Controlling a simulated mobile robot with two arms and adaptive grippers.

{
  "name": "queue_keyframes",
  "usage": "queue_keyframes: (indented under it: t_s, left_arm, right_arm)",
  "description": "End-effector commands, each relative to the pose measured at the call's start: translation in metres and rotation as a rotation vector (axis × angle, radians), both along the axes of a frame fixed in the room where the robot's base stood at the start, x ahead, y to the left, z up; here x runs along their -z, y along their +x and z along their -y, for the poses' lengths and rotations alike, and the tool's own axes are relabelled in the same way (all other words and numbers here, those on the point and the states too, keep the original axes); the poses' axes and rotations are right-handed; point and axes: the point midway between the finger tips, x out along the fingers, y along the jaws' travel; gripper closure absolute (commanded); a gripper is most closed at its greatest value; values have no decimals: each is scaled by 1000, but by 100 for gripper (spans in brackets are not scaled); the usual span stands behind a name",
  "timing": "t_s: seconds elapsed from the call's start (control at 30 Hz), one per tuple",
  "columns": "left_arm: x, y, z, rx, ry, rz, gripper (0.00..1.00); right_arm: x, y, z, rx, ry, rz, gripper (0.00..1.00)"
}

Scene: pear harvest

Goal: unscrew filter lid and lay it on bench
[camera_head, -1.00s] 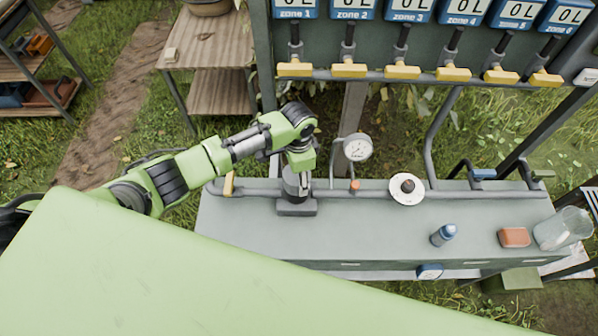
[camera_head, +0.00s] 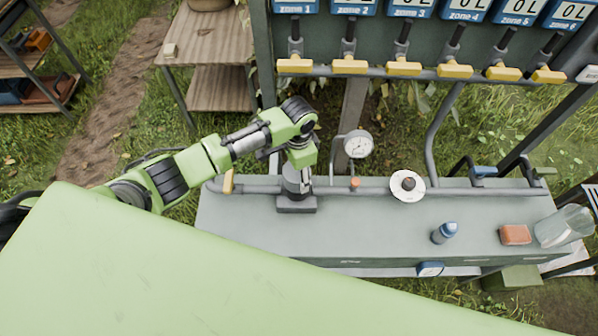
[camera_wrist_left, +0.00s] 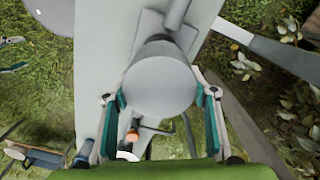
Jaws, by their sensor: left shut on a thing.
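The filter stands at the left part of the grey bench (camera_head: 350,235), on a square dark base, with a pipe running into it. Its round grey lid (camera_wrist_left: 160,85) fills the middle of the left wrist view. My left gripper (camera_wrist_left: 161,98) is shut on the lid, with one teal-padded finger on each side of it. In the head view the left gripper (camera_head: 297,178) points down onto the filter, and my wrist hides most of the lid. The lid appears to sit on top of the filter body. My right gripper is not in view.
A pressure gauge (camera_head: 358,144) and an orange knob (camera_head: 355,183) stand right of the filter. A white disc (camera_head: 407,186), a blue bottle (camera_head: 444,232), an orange block (camera_head: 515,235) and a clear jug (camera_head: 564,226) are further right. The bench front between filter and bottle is clear.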

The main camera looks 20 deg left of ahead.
Motion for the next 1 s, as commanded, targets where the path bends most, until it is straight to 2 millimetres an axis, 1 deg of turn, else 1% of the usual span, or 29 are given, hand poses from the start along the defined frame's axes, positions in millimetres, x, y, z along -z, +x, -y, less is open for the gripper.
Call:
queue_keyframes:
  t_s: [0.03, 0.37, 0.4, 0.47, 0.5, 0.73, 0.83, 0.93, 1.0]
  left_arm:
    - [-1, -6, 1, 2, 0, -18, 69]
    - [-7, -3, 2, 3, -3, -12, 68]
    - [-7, -3, 2, 3, -3, -12, 44]
    - [-8, -2, 2, 3, -3, -10, 29]
    - [-8, -2, 2, 3, -3, -9, 27]
    - [-7, -1, 1, 1, -1, -7, 27]
    - [-8, -1, 1, 1, -1, -6, 27]
    - [-15, 0, 1, 0, -3, -3, 27]
    - [-26, 0, 1, 0, -3, -2, 27]
  right_arm:
    - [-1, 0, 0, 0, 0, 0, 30]
    - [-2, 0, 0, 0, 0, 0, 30]
    - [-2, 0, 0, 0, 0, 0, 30]
    - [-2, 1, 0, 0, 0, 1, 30]
    - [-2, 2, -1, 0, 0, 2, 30]
    - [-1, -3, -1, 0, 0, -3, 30]
    - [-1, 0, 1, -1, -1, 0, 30]
    - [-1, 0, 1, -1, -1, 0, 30]
    - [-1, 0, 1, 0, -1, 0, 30]
